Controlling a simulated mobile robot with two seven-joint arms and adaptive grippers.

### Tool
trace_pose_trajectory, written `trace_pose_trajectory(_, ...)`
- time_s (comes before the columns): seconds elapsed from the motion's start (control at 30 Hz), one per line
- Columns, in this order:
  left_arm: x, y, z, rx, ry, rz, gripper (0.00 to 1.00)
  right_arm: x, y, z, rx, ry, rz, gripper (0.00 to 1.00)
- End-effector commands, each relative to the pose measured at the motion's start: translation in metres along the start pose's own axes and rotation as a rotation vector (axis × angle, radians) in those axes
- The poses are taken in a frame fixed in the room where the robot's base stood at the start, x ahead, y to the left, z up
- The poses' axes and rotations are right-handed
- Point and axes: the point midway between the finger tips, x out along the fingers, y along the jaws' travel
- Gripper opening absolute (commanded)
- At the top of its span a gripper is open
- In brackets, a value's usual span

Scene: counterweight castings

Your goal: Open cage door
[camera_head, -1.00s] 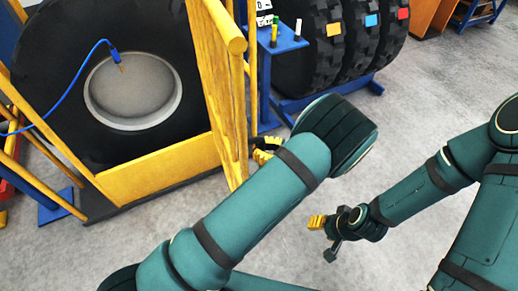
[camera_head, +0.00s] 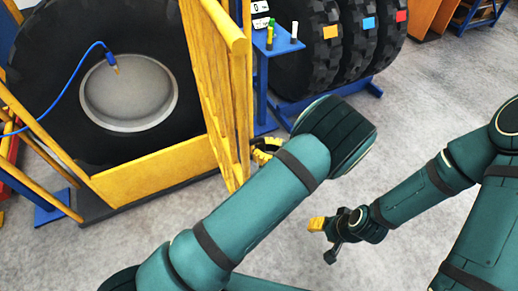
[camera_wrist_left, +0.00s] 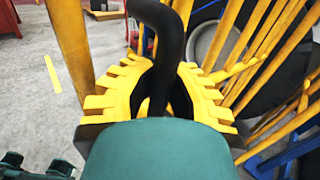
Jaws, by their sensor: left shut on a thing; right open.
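The yellow barred cage door (camera_head: 213,85) stands steeply angled at the right side of the tyre cage in the head view. Its bars also show in the left wrist view (camera_wrist_left: 262,50). My left gripper (camera_head: 262,152) is beside the door's outer edge, mostly hidden behind my forearm. In the left wrist view its yellow toothed fingers (camera_wrist_left: 157,92) are shut around a dark curved handle (camera_wrist_left: 160,22). My right gripper (camera_head: 325,232) is open and empty over bare floor, away from the door.
A big tyre with a grey hub (camera_head: 129,93) stands inside the cage, with a blue hose (camera_head: 62,80) in front. A blue stand (camera_head: 280,43) with markers and a row of tyres (camera_head: 345,45) are behind the door. Grey floor (camera_head: 440,100) is clear at right.

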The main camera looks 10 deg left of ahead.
Motion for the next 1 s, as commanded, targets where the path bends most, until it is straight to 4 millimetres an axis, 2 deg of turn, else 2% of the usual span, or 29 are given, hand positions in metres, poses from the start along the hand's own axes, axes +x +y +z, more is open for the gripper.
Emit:
trace_pose_trajectory(0.03, -0.003, 0.004, -0.004, 0.009, 0.007, 0.0, 0.0, 0.0, 0.0, 0.0, 0.0, 0.0, 0.0, 0.47)
trace_pose_trajectory(0.07, -0.003, 0.003, -0.004, 0.009, 0.006, 0.0, 0.21, 0.0, 0.0, 0.0, 0.0, 0.0, 0.0, 0.47)
trace_pose_trajectory(0.1, -0.003, 0.003, -0.003, 0.008, 0.006, 0.0, 0.35, 0.0, 0.0, 0.0, 0.0, 0.0, 0.0, 0.47)
trace_pose_trajectory(0.13, -0.003, 0.003, -0.003, 0.008, 0.006, 0.0, 0.46, 0.0, 0.0, 0.0, 0.0, 0.0, 0.0, 0.47)
trace_pose_trajectory(0.17, -0.003, 0.003, -0.003, 0.007, 0.005, 0.0, 0.48, 0.0, 0.0, 0.0, 0.0, 0.0, 0.0, 0.47)
trace_pose_trajectory(0.43, -0.002, 0.002, -0.001, 0.003, 0.004, 0.001, 0.48, 0.0, 0.0, 0.0, 0.0, 0.0, 0.0, 0.47)
trace_pose_trajectory(0.57, -0.009, 0.001, -0.001, 0.002, 0.004, -0.002, 0.48, 0.0, 0.0, 0.0, 0.0, 0.0, 0.0, 0.47)
trace_pose_trajectory(0.67, -0.022, 0.001, -0.001, 0.001, 0.004, -0.003, 0.48, 0.0, 0.0, 0.0, 0.0, 0.0, 0.0, 0.47)
trace_pose_trajectory(1.0, -0.09, 0.002, -0.002, 0.002, 0.004, -0.003, 0.48, 0.0, 0.0, 0.0, 0.0, 0.0, 0.0, 0.47)
